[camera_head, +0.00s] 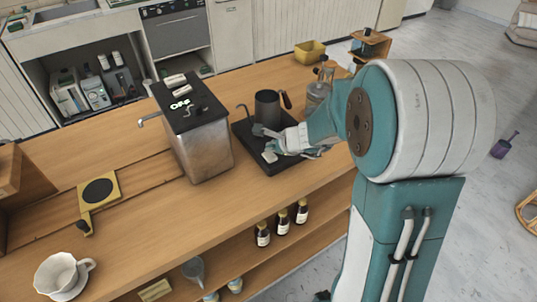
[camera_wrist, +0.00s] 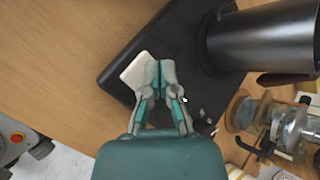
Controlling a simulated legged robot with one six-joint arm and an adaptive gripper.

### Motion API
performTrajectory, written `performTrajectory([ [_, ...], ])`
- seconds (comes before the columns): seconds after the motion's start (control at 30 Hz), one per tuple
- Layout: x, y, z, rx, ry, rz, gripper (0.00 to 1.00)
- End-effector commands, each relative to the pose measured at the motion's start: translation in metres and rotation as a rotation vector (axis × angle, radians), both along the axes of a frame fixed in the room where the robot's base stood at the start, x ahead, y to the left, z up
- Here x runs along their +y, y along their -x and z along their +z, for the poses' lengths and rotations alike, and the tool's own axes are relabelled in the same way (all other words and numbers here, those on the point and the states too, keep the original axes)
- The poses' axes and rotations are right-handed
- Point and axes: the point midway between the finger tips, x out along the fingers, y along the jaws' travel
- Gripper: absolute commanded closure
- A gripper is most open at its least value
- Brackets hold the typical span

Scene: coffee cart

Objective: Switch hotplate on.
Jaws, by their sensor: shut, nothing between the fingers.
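The hotplate (camera_head: 245,133) is a flat black slab on the wooden counter, with a dark metal jug (camera_head: 267,108) standing on it. A white rocker-like switch (camera_head: 269,156) sits at its near edge; in the wrist view the switch (camera_wrist: 135,73) lies just left of my fingertips. My gripper (camera_head: 268,142) is low over the hotplate, beside the jug. In the wrist view my gripper (camera_wrist: 160,68) is shut and empty, its fingertips overlapping the switch's right edge. I cannot tell whether they touch it, or which way the switch is set.
A metal box (camera_head: 208,148) with "OFF" on its dark top stands left of the hotplate. A glass vessel (camera_head: 318,92) stands to the right, close to my arm. A yellow device (camera_head: 98,190) and a white cup (camera_head: 62,272) are farther left. The front counter strip is clear.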

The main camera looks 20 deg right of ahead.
Motion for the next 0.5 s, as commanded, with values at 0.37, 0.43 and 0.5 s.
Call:
performTrajectory([
  [0.37,-0.0010,0.0011,-0.0070,0.001,-0.001,0.000,1.00],
  [0.43,-0.0010,0.0011,-0.0068,0.001,-0.001,0.000,1.00],
  [0.5,-0.0010,0.0011,-0.0070,0.001,-0.001,0.000,1.00],
])
